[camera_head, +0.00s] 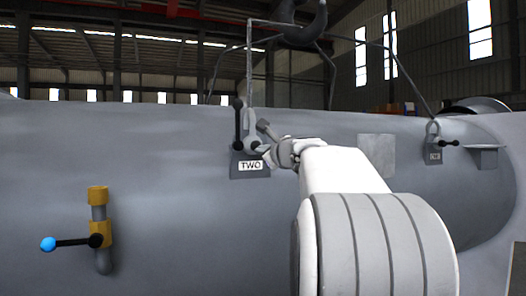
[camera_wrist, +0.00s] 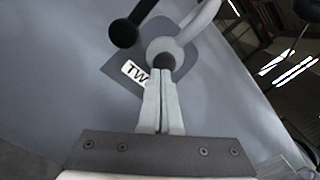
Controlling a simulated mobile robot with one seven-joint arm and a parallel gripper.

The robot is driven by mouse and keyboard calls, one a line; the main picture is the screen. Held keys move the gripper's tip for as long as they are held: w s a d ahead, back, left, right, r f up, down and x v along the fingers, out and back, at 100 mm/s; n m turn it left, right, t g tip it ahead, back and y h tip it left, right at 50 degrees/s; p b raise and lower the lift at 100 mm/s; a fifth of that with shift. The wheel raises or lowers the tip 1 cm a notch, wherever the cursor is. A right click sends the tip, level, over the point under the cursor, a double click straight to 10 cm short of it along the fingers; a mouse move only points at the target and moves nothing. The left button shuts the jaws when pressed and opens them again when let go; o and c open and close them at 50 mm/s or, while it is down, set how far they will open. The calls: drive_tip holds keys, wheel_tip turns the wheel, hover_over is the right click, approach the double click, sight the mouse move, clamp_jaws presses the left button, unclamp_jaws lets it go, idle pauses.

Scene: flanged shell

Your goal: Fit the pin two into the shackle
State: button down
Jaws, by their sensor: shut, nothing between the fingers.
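The lug plate marked TWO (camera_head: 249,166) stands on the grey shell, with the light grey shackle (camera_head: 250,127) above it on a lifting line. The shackle also shows in the wrist view (camera_wrist: 196,29) as a curved bow with a round eye. Pin two's black handle (camera_head: 238,125) stands upright beside the plate; its ball end (camera_wrist: 123,33) shows in the wrist view. A dark round end, seemingly the pin's, sits in the eye at my fingertips. My gripper (camera_wrist: 162,82) is shut and empty, its tips at or against that end. Contact and pin depth are unclear.
A second lug with a shackle and black-handled pin (camera_head: 434,150) stands at the right. A yellow fitting (camera_head: 99,226) with a blue-ended lever (camera_head: 48,244) projects at the left. Lifting lines rise to a dark hook (camera_head: 303,30). My arm hides part of the shell.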

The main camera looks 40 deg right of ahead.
drive_tip(key=shift+w, duration=0.15)
drive_tip(key=b+v, duration=0.1)
drive_tip(key=v, duration=0.2)
idle(0.4)
